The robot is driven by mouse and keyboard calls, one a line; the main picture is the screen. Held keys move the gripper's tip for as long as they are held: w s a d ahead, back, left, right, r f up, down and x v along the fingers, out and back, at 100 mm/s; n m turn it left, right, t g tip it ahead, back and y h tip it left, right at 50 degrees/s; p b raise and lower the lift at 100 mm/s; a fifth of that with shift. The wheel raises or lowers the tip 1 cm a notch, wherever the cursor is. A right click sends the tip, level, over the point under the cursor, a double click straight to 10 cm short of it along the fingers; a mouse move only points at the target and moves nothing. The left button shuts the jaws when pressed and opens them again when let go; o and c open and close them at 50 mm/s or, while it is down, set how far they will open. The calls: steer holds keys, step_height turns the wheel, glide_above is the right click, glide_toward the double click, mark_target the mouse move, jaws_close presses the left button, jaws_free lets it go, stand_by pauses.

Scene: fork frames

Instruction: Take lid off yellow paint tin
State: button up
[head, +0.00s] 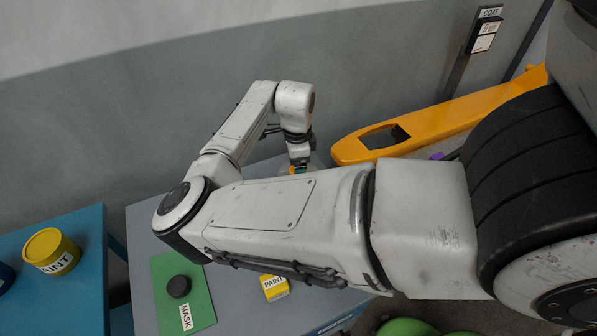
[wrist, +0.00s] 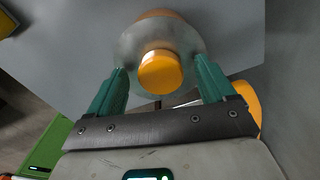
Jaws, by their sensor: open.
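The cap stands in front of a pale, translucent disc-like body (wrist: 130,45); I cannot tell what this object is. In the head view my gripper (head: 298,169) is small and low over the far end of the grey table.
The grey table (head: 140,225) holds a green mat (head: 168,270) marked MASK with a black round object (head: 178,286). The blue table (head: 85,225) stands left, across a gap. A yellow-orange forked frame (head: 440,118) lies beyond my arm, and a grey wall (head: 200,70) is behind.

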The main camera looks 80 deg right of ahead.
steer(key=c, duration=1.1)
steer(key=shift+r, duration=0.1)
steer(key=shift+c, duration=0.2)
